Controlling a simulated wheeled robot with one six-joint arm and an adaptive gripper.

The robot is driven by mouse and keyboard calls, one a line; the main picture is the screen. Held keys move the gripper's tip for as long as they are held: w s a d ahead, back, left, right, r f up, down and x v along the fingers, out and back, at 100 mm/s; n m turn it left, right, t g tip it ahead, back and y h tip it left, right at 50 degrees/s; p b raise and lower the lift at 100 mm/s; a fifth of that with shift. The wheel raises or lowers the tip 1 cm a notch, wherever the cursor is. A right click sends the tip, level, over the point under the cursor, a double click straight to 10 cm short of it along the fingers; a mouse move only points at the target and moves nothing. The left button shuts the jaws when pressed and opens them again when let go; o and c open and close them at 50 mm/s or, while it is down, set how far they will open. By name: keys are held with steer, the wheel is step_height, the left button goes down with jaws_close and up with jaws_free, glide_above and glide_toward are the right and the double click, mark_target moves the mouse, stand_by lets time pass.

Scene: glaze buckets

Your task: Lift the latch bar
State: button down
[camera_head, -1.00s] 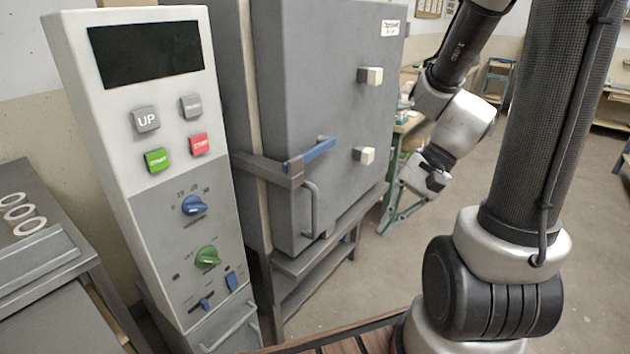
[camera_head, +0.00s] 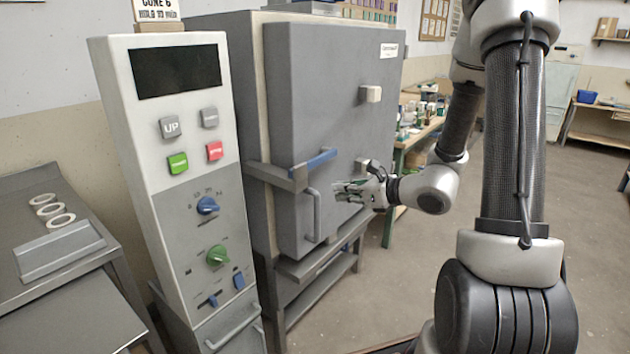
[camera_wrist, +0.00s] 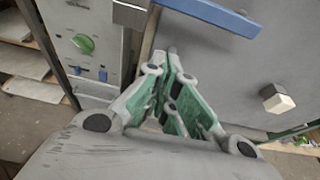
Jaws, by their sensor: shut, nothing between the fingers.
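The latch bar is a grey arm with a blue grip (camera_head: 322,159) on the front of the grey kiln door (camera_head: 335,100). In the wrist view its blue grip (camera_wrist: 212,15) crosses the top of the picture. My gripper (camera_head: 340,190) is in front of the door, lower right of the blue grip and apart from it in the picture. In the wrist view my gripper's fingertips (camera_wrist: 165,52) are together, with nothing between them, below the blue grip. A vertical door handle (camera_head: 312,215) is just below the latch.
A control panel (camera_head: 178,140) with buttons and knobs stands left of the kiln. A white knob block (camera_head: 371,94) sticks out of the door; another is partly hidden by my gripper. A bench (camera_head: 425,130) with jars stands behind. Floor at right is clear.

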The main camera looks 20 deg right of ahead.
steer(key=shift+w+a, duration=0.1)
steer(key=x, duration=0.9)
steer(key=shift+f, duration=0.1)
steer(key=shift+w+a+r, duration=0.1)
steer(key=shift+w+r, duration=0.05)
steer(key=shift+r, duration=0.8)
steer(key=shift+w+a+r, duration=0.1)
steer(key=shift+w+r, duration=0.05)
steer(key=shift+r, duration=0.85)
steer(key=shift+r, duration=0.1)
step_height(320, 180, up, 9)
steer(key=d+m+g+y, duration=0.1)
steer(key=m+g+y, duration=0.15)
steer(key=m, duration=0.45)
steer(key=w+d+r+m+t+y, duration=0.1)
steer(key=w+d+r+m+y, duration=0.2)
steer(key=w+d+r+m, duration=0.3)
steer(key=shift+d+m+y, duration=0.3)
steer(key=shift+d+y, duration=0.05)
steer(key=shift+d, duration=0.4)
